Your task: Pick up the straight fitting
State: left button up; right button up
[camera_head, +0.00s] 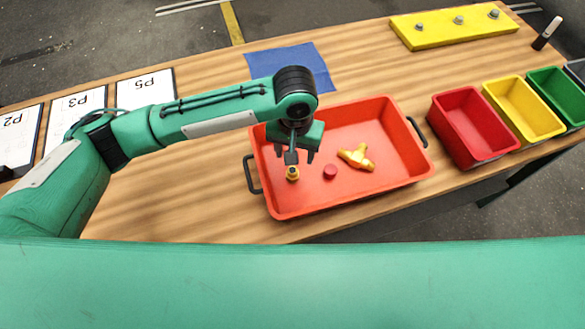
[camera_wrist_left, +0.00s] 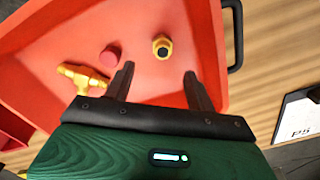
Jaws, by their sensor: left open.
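The straight fitting is a short brass-yellow piece with a dark bore (camera_head: 292,174), standing on the floor of the orange-red tray (camera_head: 330,208) near its left end. In the left wrist view the fitting (camera_wrist_left: 162,47) shows its round open end, beyond the fingertips and between their lines. My left gripper (camera_head: 297,155) is over the tray's left part, pointing down, open and empty; in its wrist view the two dark fingers (camera_wrist_left: 158,80) are spread apart. My right gripper is not in view.
A red round cap (camera_head: 330,172) and a yellow tee-shaped fitting (camera_head: 357,157) lie in the tray, right of the straight fitting. Red (camera_head: 473,130), yellow (camera_head: 523,110) and green bins (camera_head: 556,97) stand at right. A blue mat (camera_head: 290,65) and yellow block (camera_head: 458,27) lie behind.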

aim_at(293, 170)
pick_arm(q)
notch_tip(293, 170, down, 4)
jog(key=shift+p, duration=0.3)
jog(key=shift+w+f, duration=0.15)
jog(key=shift+f, duration=0.1)
jog(key=shift+s+a+f+p, duration=0.2)
jog(key=shift+s+f+p, duration=0.05)
jog(key=shift+f+p, duration=0.45)
notch_tip(293, 170, down, 3)
jog(key=shift+s+a+f+p, duration=0.1)
jog(key=shift+f+p, duration=0.1)
jog(key=shift+p, duration=0.15)
jog(key=shift+f, duration=0.2)
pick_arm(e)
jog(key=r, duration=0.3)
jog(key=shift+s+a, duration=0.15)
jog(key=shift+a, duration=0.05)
pick_arm(q)
jog(key=c, duration=1)
jog(key=shift+c, duration=0.4)
jog(key=shift+r, duration=0.15)
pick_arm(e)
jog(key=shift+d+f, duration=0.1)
